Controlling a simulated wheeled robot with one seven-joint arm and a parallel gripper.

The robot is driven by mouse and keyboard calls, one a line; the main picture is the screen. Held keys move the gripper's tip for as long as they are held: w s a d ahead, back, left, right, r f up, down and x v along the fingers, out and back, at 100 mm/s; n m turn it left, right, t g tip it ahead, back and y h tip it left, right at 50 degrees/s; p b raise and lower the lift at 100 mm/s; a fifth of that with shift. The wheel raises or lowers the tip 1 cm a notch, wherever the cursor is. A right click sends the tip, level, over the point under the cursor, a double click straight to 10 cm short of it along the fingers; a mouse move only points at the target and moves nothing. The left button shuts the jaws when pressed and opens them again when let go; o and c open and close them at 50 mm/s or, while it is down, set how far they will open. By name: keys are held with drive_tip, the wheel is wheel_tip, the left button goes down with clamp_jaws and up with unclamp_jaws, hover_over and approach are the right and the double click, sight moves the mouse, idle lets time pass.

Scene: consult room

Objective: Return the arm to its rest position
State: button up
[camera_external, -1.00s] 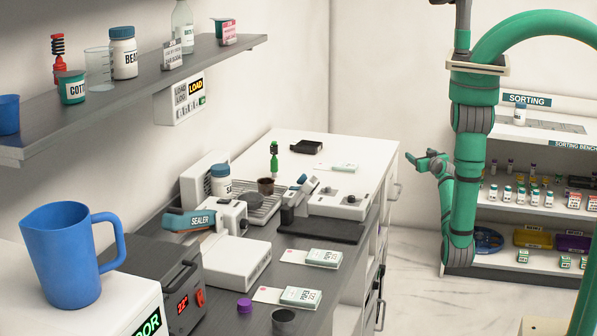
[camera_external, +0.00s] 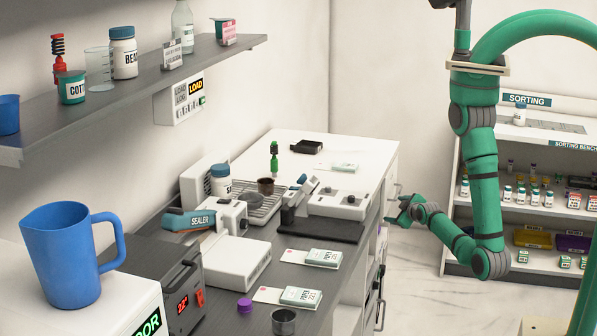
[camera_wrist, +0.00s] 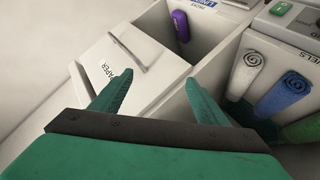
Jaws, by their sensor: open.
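My green arm (camera_external: 484,190) hangs at the right in the external view, bent at a low elbow, with its forearm reaching left. My gripper (camera_external: 396,212) is beside the right side of the counter, below its top. In the wrist view my gripper (camera_wrist: 160,98) has its two green fingers spread apart with nothing between them. Beyond the fingers is a white box labelled PAPER (camera_wrist: 118,75); I cannot tell whether the fingers touch it.
The wrist view shows a purple roll (camera_wrist: 180,25) and rolled towels (camera_wrist: 284,94) in compartments. The counter (camera_external: 345,150) holds a sealer (camera_external: 190,221) and other devices. The sorting bench (camera_external: 548,132) stands behind my arm. The marble floor (camera_external: 415,290) below my gripper looks clear.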

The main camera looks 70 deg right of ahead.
drive_tip(key=a+r+n+t+y, duration=0.1)
drive_tip(key=a+r+t+y, duration=0.1)
drive_tip(key=a, duration=0.8)
drive_tip(key=a+r+t+y, duration=0.1)
drive_tip(key=a+t+y, duration=0.1)
drive_tip(key=a, duration=0.9)
drive_tip(key=s+a+r+t+y, duration=0.3)
drive_tip(key=s+a+r+y, duration=0.4)
drive_tip(key=a, duration=0.6)
wheel_tip(320, 180, up, 3)
drive_tip(key=shift+s+f+n, duration=0.1)
drive_tip(key=shift+s+n, duration=0.3)
drive_tip(key=shift+s, duration=0.55)
